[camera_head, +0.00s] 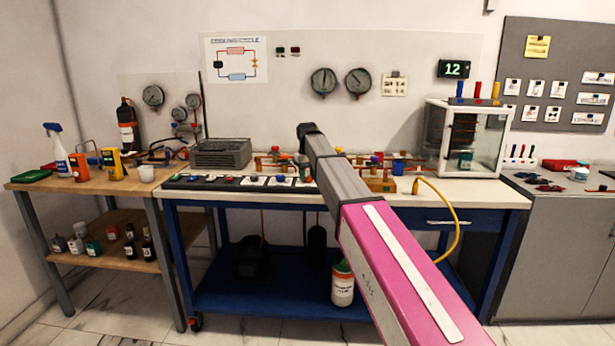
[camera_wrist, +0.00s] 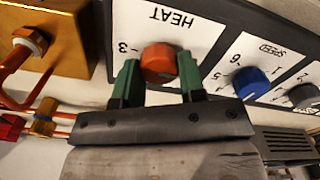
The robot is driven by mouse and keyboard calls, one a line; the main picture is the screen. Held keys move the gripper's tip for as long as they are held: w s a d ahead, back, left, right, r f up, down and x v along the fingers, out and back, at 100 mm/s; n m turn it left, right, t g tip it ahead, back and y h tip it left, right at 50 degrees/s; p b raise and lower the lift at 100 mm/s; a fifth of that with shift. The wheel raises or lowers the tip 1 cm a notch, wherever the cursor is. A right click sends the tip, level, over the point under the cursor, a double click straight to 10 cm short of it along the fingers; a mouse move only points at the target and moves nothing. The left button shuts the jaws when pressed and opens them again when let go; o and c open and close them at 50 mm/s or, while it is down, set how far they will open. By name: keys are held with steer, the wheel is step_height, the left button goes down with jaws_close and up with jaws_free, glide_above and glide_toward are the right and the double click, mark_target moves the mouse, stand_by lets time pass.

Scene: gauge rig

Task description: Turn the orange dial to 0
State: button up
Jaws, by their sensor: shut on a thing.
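In the wrist view the orange dial (camera_wrist: 158,62) sits on a white plate (camera_wrist: 195,35) marked HEAT, which appears upside down. A 3 shows beside the dial on the left of the picture. The green fingers of my gripper (camera_wrist: 159,82) are on either side of the dial and shut on it. The rest of the scale and any pointer are hidden or unclear. In the head view my grey and pink arm reaches over the bench, and the gripper and orange dial cannot be made out.
A blue dial (camera_wrist: 250,83) marked SPEED and a grey dial (camera_wrist: 303,95) are beside the orange one. A brass block (camera_wrist: 45,45) with copper pipes is close on the left. In the head view, a glass cabinet (camera_head: 465,140) stands right, and a display (camera_head: 453,69) reads 12.

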mark_target(307, 176)
steer(key=shift+f, duration=0.1)
stand_by(0.3)
steer(key=o, duration=0.9)
step_height(307, 176, up, 11)
steer(key=shift+f, duration=0.1)
